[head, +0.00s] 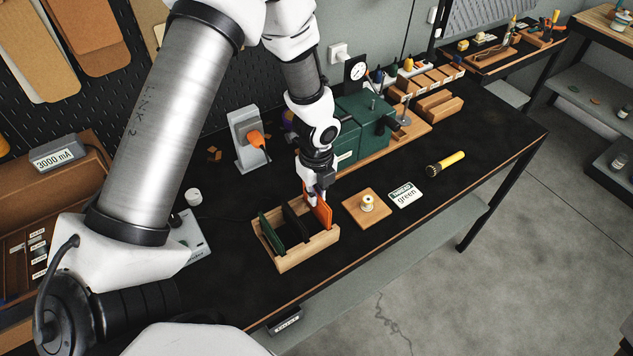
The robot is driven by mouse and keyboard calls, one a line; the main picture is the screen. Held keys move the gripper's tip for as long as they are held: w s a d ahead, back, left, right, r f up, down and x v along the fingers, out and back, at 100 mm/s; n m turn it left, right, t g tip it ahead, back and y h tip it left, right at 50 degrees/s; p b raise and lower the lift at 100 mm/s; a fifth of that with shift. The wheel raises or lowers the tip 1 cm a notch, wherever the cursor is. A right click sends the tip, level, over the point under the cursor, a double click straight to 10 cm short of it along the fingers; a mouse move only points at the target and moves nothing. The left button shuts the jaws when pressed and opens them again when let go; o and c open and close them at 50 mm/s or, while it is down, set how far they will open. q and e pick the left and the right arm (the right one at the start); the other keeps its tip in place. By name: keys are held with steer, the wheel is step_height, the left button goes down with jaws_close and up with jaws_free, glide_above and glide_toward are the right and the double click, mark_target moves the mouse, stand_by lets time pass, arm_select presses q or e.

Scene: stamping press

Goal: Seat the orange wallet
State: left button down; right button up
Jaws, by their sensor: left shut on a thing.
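The orange wallet (321,214) stands roughly upright at the right end of the wooden rack (307,252). My left gripper (317,194) reaches down from above and is shut on its upper part. The wallet's lower edge is hidden by the rack's front wall, so I cannot tell whether it touches the bottom. A green wallet (271,240) stands in the rack's left end and a black one (297,222) in the middle. My right gripper is not in view.
A green press (362,127) stands behind. A grey stand with an orange plug (247,139) is back left.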

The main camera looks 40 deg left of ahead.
mark_target(316, 214)
arm_select(q)
steer(key=shift+f+b, duration=0.95)
steer(key=shift+f, duration=0.7)
steer(key=c, duration=1.2)
jaws_free()
step_height(316, 214, up, 12)
steer(key=shift+r, duration=0.1)
steer(key=shift+s, duration=0.1)
